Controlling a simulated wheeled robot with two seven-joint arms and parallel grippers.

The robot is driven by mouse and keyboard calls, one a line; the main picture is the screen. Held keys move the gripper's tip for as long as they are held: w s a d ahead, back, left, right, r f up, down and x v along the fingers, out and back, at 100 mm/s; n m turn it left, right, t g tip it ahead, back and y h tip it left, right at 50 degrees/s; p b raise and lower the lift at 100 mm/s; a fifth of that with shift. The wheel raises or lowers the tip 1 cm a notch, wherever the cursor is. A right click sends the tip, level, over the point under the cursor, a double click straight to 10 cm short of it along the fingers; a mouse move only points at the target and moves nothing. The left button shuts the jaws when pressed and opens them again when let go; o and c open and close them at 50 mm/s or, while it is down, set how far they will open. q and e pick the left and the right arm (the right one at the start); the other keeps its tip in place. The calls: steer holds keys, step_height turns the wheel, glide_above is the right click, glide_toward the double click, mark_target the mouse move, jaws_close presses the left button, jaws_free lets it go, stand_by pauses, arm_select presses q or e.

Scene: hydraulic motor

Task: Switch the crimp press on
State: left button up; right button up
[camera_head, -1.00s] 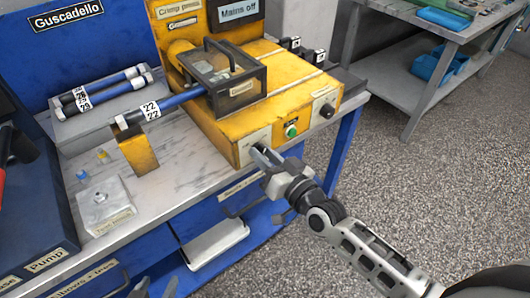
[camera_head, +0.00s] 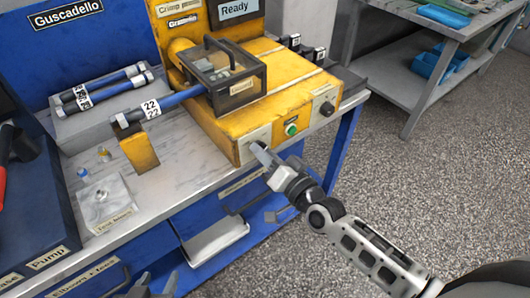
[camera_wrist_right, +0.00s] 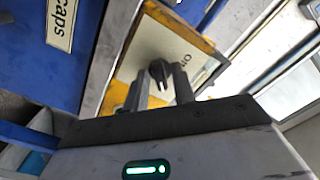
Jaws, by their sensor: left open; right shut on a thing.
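The yellow crimp press (camera_head: 290,80) stands on the workbench, and its display (camera_head: 238,8) reads "Ready". My right gripper (camera_head: 260,150) is at the light plate on the left of the press's front face. In the right wrist view, the gripper (camera_wrist_right: 162,88) has its fingers shut on a black rotary switch (camera_wrist_right: 158,67) on a white plate marked "ON". The switch is hidden by the gripper in the head view. My left gripper (camera_head: 155,285) is open and empty at the bottom edge of the head view, in front of the bench.
A green button (camera_head: 291,129) and a black knob (camera_head: 327,109) sit right of the switch. A blue hose (camera_head: 180,98) runs into the press's clear-covered box (camera_head: 235,80). Drawers with handles lie below.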

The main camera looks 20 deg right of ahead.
steer(key=o, duration=0.7)
steer(key=b+v, duration=0.1)
steer(key=v, duration=1.5)
steer(key=shift+r, duration=0.1)
steer(key=s+a+f+n+g+h, duration=0.1)
steer(key=f+n+g, duration=0.1)
steer(key=f, duration=0.1)
steer(key=a+f+n+g+h, duration=0.1)
steer(key=a+f+n+g, duration=0.1)
steer(key=f+n, duration=0.1)
steer(key=s+a+f+n+g+h, duration=0.1)
steer(key=f+n+g, duration=0.1)
steer(key=f, duration=0.3)
steer(key=shift+s+a+n+g, duration=0.3)
steer(key=shift+s+a+n, duration=0.05)
steer(key=shift+s+n, duration=0.05)
